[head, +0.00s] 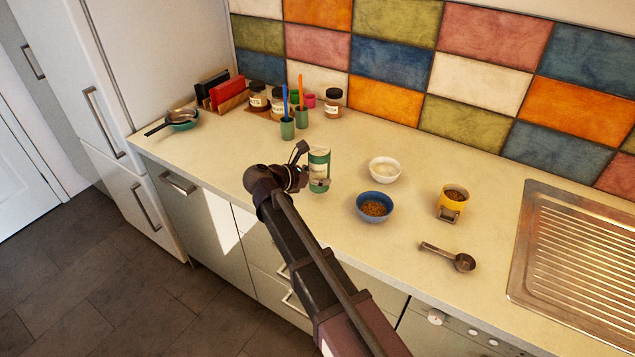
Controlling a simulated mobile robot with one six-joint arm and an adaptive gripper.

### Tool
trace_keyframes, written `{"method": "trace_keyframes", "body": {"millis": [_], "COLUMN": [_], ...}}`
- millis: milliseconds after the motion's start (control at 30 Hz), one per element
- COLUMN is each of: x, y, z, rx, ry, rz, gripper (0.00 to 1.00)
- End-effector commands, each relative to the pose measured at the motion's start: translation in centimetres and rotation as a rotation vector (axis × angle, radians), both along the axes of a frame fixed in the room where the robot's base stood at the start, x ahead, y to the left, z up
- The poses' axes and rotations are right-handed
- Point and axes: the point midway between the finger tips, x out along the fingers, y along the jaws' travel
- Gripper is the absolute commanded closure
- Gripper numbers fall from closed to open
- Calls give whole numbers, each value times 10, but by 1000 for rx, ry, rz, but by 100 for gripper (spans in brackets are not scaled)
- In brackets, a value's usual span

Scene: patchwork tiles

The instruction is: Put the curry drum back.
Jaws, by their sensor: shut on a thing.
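A green drum with a pale label (319,160), which I take to be the curry drum, stands upright near the middle of the counter. Its lettering is too small to read. My gripper (313,168) reaches in from the left front and is shut on the drum, with one finger showing above left and another across its lower front. I cannot tell whether the drum's base touches the counter. Several labelled jars stand at the back, among them one with a dark lid (333,102) at the right and another (258,97) at the left.
Two green cups with utensils, one of them here (287,129), stand behind the drum. A white bowl (384,170), blue bowl (366,208), yellow tin (453,203) and metal scoop (463,262) lie to the right, before the sink (570,260). The left front counter is clear.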

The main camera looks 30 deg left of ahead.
Motion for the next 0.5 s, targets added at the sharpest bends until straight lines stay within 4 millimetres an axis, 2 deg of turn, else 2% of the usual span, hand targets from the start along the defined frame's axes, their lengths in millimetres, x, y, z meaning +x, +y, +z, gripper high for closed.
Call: {"method": "trace_keyframes", "body": {"millis": [200,367,500], "x": [2,13,10], "y": [2,11,8], "z": [0,-2,-17], "rx": [0,0,0], "ry": [-1,-1,0], "rz": [0,0,0], "gripper": [75,75,75]}}
